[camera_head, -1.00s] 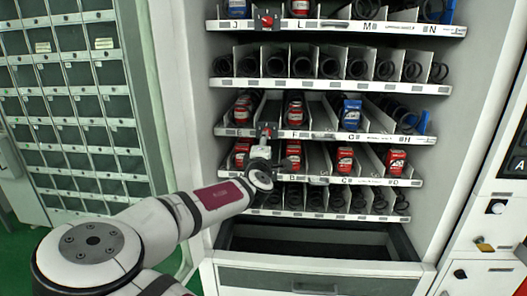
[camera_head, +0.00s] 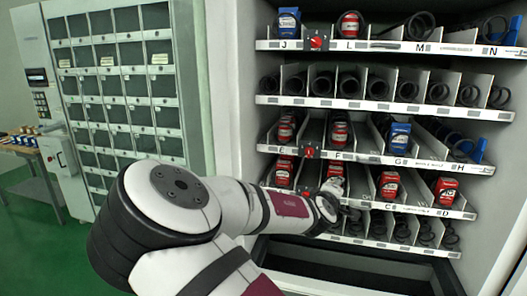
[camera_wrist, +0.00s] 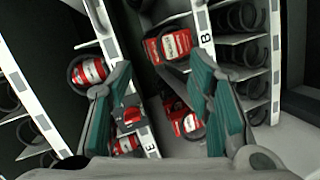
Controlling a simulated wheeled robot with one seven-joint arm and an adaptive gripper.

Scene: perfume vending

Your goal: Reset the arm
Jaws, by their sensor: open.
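My gripper (camera_wrist: 160,65) is open, its two teal-padded fingers apart with nothing held between them. In the wrist view it faces the vending machine's shelves at a tilt. A red-and-white item (camera_wrist: 168,45) stands near the B label, and another red item (camera_wrist: 185,122) shows between the fingers. In the head view my arm reaches right to the vending machine (camera_head: 232,95), and its end is in front of the lower product shelf near the B slot. The fingers are hard to make out there.
A red fitting (camera_head: 309,152) juts from the E shelf's front edge, close to my arm's end. Shelves hold red items, blue items and black coils. A grey locker cabinet (camera_head: 111,72) stands left. A table (camera_head: 30,150) with small goods is at far left over green floor.

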